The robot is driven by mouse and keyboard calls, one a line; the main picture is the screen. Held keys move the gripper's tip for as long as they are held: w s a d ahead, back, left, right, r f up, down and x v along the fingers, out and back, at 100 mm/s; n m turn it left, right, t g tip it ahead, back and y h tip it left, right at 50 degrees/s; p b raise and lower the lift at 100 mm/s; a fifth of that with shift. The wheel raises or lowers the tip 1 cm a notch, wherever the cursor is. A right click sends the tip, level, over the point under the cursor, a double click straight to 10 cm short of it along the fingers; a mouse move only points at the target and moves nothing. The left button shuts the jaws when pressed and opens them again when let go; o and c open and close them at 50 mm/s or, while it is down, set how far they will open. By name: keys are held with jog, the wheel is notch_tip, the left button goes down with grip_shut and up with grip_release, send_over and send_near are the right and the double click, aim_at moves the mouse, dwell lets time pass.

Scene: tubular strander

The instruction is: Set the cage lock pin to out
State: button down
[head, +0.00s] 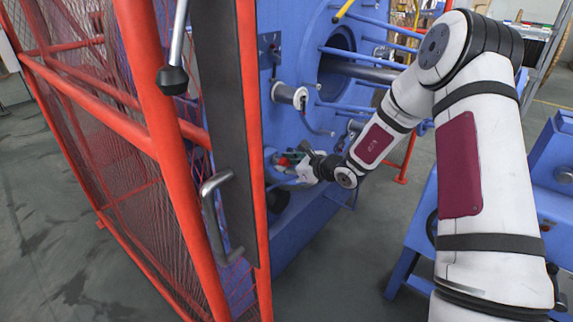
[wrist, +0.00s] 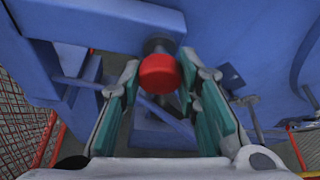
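The cage lock pin shows as a round red knob (wrist: 158,74) on a dark shaft, set against the blue machine frame in the wrist view. In the head view a small red spot at the gripper, probably the same knob (head: 283,161), is partly covered. My gripper (wrist: 159,82) has its two teal-padded fingers apart, one on each side of the knob. The knob sits near the fingertips; a gap shows on its left, and on its right I cannot tell whether the finger touches. In the head view my gripper (head: 291,165) is low beside the blue machine.
An orange-framed mesh guard door (head: 150,110) with a metal handle (head: 213,205) stands left of my arm. A blue stand (head: 420,240) is at right. Grey floor (head: 340,270) is open below.

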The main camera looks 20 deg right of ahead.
jog(key=shift+s+d, duration=0.5)
jog(key=shift+s, duration=0.2)
jog(key=shift+s+d, duration=0.5)
jog(key=shift+s, duration=0.15)
jog(key=shift+f, duration=0.1)
jog(key=c, duration=1.2)
grip_release()
jog(key=v, duration=1.2)
